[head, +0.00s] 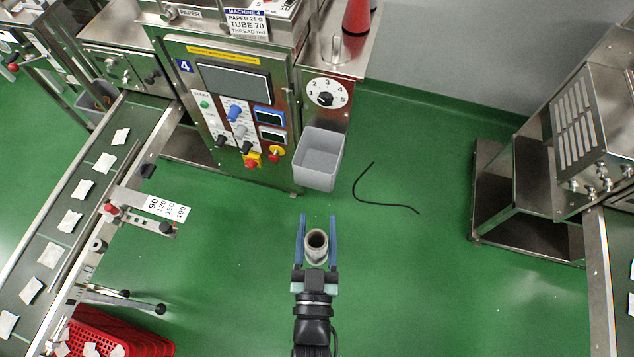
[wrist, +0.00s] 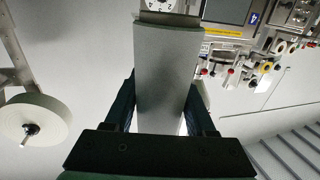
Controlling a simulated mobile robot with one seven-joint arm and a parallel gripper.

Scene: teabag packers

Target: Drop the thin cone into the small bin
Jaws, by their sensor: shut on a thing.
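The thin cone (head: 317,243) is grey and hollow, with its open round end facing the head camera. My gripper (head: 317,222) is shut on it, with one blue finger on each side. In the wrist view the cone (wrist: 165,80) shows as a long grey body between the dark fingers. The small bin (head: 312,178) is a grey open box on the lower right front of machine 4. It looks empty. In the head view, my gripper and the cone are just below the bin in the picture, apart from it and not over its opening.
Machine 4 (head: 226,127) with its screen and knobs stands left of the bin. A dial (head: 326,93) is above the bin. A black cable (head: 360,190) lies right of it. A conveyor (head: 72,190) with teabags runs at left. A red crate (head: 130,340) stands lower left. A red cone (head: 356,18) is at the top.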

